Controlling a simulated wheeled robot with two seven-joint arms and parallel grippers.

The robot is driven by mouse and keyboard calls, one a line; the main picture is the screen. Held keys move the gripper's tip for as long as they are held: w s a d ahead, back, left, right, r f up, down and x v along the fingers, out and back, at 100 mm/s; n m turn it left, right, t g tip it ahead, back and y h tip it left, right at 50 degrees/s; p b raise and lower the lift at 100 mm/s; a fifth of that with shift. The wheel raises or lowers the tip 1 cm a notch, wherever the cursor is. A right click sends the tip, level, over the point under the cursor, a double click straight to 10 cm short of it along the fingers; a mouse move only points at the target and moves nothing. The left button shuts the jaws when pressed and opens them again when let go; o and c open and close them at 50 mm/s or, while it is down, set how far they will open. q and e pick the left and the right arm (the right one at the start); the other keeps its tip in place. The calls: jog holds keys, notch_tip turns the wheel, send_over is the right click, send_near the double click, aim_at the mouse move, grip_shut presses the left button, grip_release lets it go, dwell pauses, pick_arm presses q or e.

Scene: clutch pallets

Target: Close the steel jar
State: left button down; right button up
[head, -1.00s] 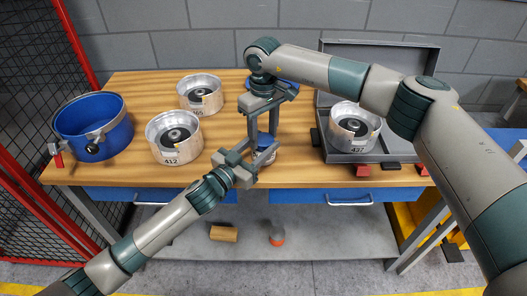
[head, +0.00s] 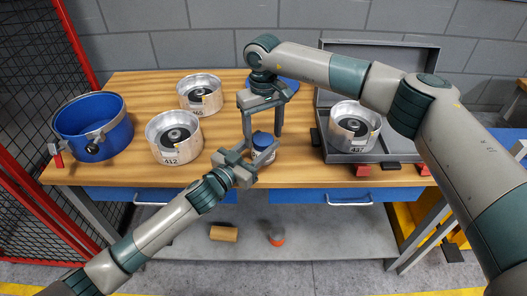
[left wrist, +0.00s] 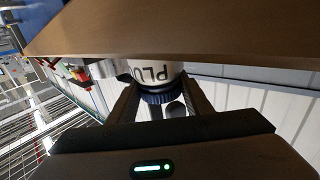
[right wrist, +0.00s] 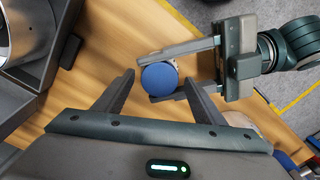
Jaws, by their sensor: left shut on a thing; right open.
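The jar (left wrist: 155,72) has a pale body with dark letters and a blue ribbed lid (right wrist: 163,79). In the head view the lid (head: 262,138) sits on top of the jar near the table's front edge. My left gripper (head: 262,156) is shut around the jar from the front left. My right gripper (head: 263,136) points down from above, its open fingers on either side of the lid, apart from it in the right wrist view. Whether the lid is fully tight cannot be told.
Clutch units stand on the table at left (head: 174,136) and back (head: 200,93), and another (head: 354,126) lies in the open grey case (head: 375,155) at right. A blue pot (head: 92,125) stands far left. Bare wood lies between the units and the jar.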

pick_arm(q)
jog(key=shift+f, duration=0.15)
pick_arm(e)
jog(key=shift+r, duration=2)
jog(key=shift+o, duration=0.6)
jog(key=o, duration=0.4)
jog(key=shift+o, duration=0.2)
pick_arm(q)
jog(key=shift+s, duration=0.1)
pick_arm(e)
notch_tip(320, 180, up, 12)
pick_arm(q)
jog(key=c, duration=0.8)
grip_release()
jog(key=shift+c, duration=0.2)
